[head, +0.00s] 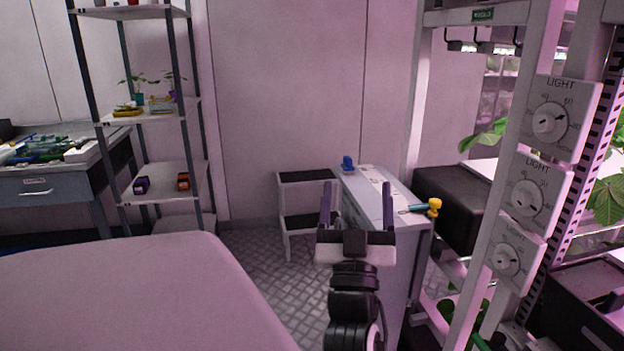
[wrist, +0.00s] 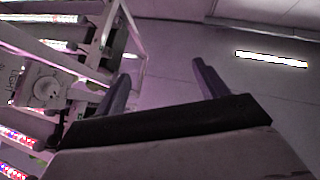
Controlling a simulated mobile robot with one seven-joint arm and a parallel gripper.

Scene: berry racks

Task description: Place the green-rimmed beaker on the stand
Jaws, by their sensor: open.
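My gripper (head: 357,206) is open and empty, held up in front of a white cabinet in the head view. In the wrist view my gripper's two fingers (wrist: 162,85) point up toward the wall and ceiling with nothing between them. I cannot make out a green-rimmed beaker in either view. I cannot tell which surface is the stand.
The white cabinet (head: 375,190) bears a small blue item (head: 347,163) and a yellow-and-teal tool (head: 427,208). A step stool (head: 305,177) stands left of it. A shelf unit (head: 160,118) stands at left. The rack with light dials (head: 528,195) stands close at right. A pale surface (head: 130,300) fills the lower left.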

